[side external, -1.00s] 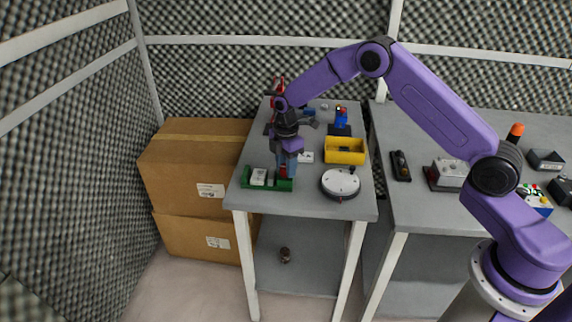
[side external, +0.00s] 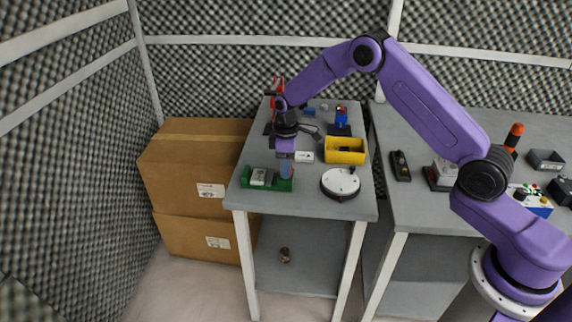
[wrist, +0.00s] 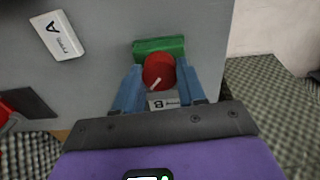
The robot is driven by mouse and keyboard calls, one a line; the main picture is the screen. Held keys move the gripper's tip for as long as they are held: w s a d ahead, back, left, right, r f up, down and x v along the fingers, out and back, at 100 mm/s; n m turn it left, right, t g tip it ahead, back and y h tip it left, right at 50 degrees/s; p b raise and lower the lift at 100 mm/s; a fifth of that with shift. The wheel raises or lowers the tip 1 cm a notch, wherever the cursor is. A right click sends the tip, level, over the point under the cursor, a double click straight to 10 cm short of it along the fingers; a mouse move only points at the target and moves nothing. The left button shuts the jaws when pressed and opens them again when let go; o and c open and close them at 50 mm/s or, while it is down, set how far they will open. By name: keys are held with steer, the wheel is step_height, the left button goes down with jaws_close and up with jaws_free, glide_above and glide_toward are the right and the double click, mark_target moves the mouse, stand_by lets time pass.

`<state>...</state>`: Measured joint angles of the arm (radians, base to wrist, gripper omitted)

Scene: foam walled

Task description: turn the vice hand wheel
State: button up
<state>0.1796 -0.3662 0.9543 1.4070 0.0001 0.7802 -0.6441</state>
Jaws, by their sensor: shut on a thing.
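The green vice (side external: 253,184) sits at the near left corner of the small grey table, and its green body also shows in the wrist view (wrist: 158,46). A pale block marked B (wrist: 166,101) is in it. The round red hand wheel (wrist: 158,70) carries a white line slanting from its centre to its lower left edge. My gripper (wrist: 159,76) points down and is shut on the wheel, a blue finger on each side. In the side view my gripper (side external: 285,177) hides most of the wheel.
A white round dial (side external: 340,183) and a yellow bin (side external: 345,157) stand to the right. A label block marked A (side external: 304,157) lies behind the vice. A blue device (side external: 341,117) stands farther back. Cardboard boxes (side external: 190,180) are left of the table.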

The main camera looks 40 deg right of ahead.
steer(key=m, duration=0.4)
steer(key=shift+m, duration=0.4)
steer(key=m, duration=0.9)
steer(key=shift+m, duration=2.3)
steer(key=o, duration=1.1)
steer(key=shift+c, duration=0.2)
steer(key=shift+r, duration=0.15)
